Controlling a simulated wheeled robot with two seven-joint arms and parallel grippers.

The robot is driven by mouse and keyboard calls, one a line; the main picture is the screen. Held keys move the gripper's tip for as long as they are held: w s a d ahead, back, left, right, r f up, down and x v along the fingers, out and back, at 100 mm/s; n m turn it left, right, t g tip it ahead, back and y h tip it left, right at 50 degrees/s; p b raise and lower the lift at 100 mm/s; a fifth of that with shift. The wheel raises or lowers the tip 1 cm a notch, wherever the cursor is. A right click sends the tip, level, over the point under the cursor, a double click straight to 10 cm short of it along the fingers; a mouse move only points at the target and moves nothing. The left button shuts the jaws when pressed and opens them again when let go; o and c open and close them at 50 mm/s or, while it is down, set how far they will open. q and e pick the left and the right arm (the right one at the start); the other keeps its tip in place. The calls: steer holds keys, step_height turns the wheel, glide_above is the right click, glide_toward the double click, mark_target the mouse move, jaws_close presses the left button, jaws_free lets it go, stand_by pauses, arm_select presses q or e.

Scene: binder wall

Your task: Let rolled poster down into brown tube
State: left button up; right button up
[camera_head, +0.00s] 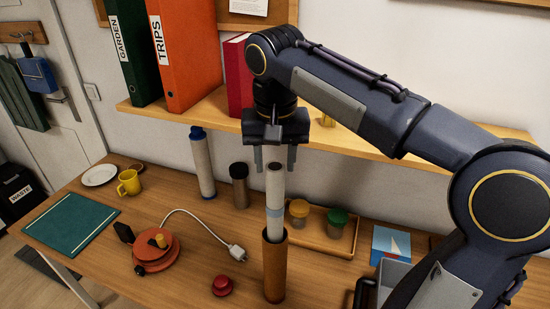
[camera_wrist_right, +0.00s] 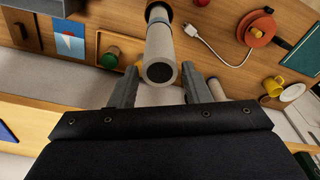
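The rolled poster (camera_head: 275,200) is a pale roll with a light blue band and a dark hollow top end. It stands nearly upright with its lower end inside the brown tube (camera_head: 274,270) on the desk; the inserted part is hidden. My right gripper (camera_head: 275,160) is over the poster's top, pointing down, its two fingers apart. In the right wrist view the open end of the poster (camera_wrist_right: 160,72) shows between the spread fingers (camera_wrist_right: 163,88), with gaps on both sides. My left gripper is not in view.
Behind are a blue-capped roll (camera_head: 202,165), a dark-lidded jar (camera_head: 239,186) and a tray (camera_head: 335,242) with two lidded jars. A white plug (camera_head: 237,252) and a red knob-like object (camera_head: 222,286) lie left of the tube. A shelf (camera_head: 190,110) with binders is close behind my gripper.

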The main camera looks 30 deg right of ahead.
steer(key=shift+o, duration=1.2)
steer(key=r, duration=0.7)
steer(key=shift+s+a+r+p, duration=0.2)
steer(key=shift+s+r+p, duration=0.15)
steer(key=shift+s+r, duration=0.05)
steer(key=s+a+f+n+t+y, duration=0.1)
steer(key=s+f, duration=0.4)
steer(key=f, duration=0.3)
steer(key=s+a+f+n+t+y, duration=0.1)
steer(key=s+f+t+y, duration=0.1)
steer(key=s+f, duration=0.3)
steer(key=s+a+f+n+t+y+b, duration=0.1)
steer(key=s+f, duration=0.5)
steer(key=f, duration=0.5)
steer(key=shift+a+f+n, duration=0.35)
steer(key=shift+f+n, duration=0.05)
